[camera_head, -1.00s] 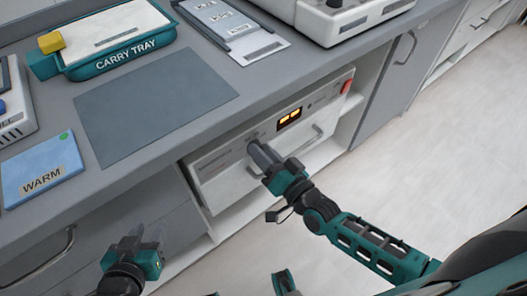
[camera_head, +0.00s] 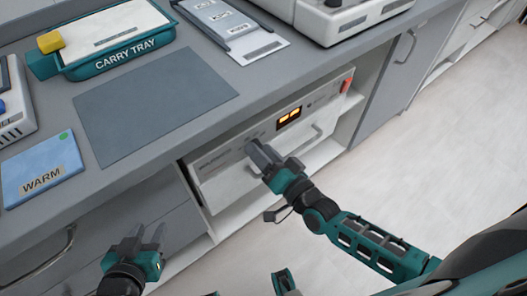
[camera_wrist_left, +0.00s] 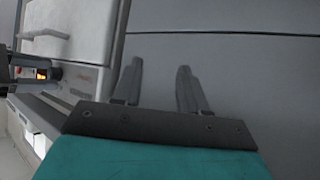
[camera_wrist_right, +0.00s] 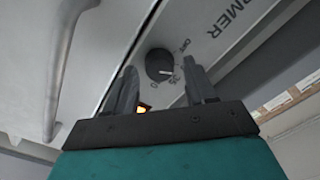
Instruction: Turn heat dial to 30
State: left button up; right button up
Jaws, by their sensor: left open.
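The heat dial (camera_wrist_right: 158,64) is a round black knob with a white mark on the warmer's front panel. In the right wrist view its mark points to the lower right, near small printed numbers that are hard to read. My right gripper (camera_head: 260,152) is at the panel; in its wrist view the fingers (camera_wrist_right: 162,80) are apart, with the dial between and just beyond the tips, gaps showing on both sides. The fingers hide the dial in the head view. My left gripper (camera_head: 148,234) is open and empty before the grey drawers, also in its wrist view (camera_wrist_left: 160,72).
The warmer (camera_head: 222,158) sits under the counter, with a lit orange display (camera_head: 289,118) and a handle (camera_head: 303,146). On the counter are a carry tray (camera_head: 120,62), a grey mat (camera_head: 150,105) and a blue WARM pack (camera_head: 42,170). Floor at right is clear.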

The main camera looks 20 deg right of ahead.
jog(key=shift+o, duration=0.2)
pick_arm(q)
jog(key=shift+a+r+p, duration=0.25)
jog(key=shift+p, duration=0.3)
pick_arm(e)
jog(key=v, duration=1.3)
jog(key=shift+r, duration=0.1)
pick_arm(q)
jog(key=r+p, duration=0.1)
jog(key=a+r+p, duration=0.1)
jog(key=p, duration=0.1)
jog(key=s+r+p, duration=0.1)
jog(key=p, duration=0.1)
jog(key=shift+a+y, duration=0.4)
pick_arm(e)
jog(key=n+g+h, duration=0.1)
jog(key=n+g, duration=0.1)
jog(key=n+g+h, duration=0.1)
jog(key=n+g, duration=0.1)
jog(key=n, duration=0.1)
jog(key=w+r+n+g+h, duration=0.1)
jog(key=n+g+h, duration=0.1)
jog(key=shift+d+n, duration=0.3)
jog(key=shift+d, duration=0.05)
pick_arm(q)
jog(key=shift+s+d, duration=0.1)
jog(key=shift+d, duration=0.1)
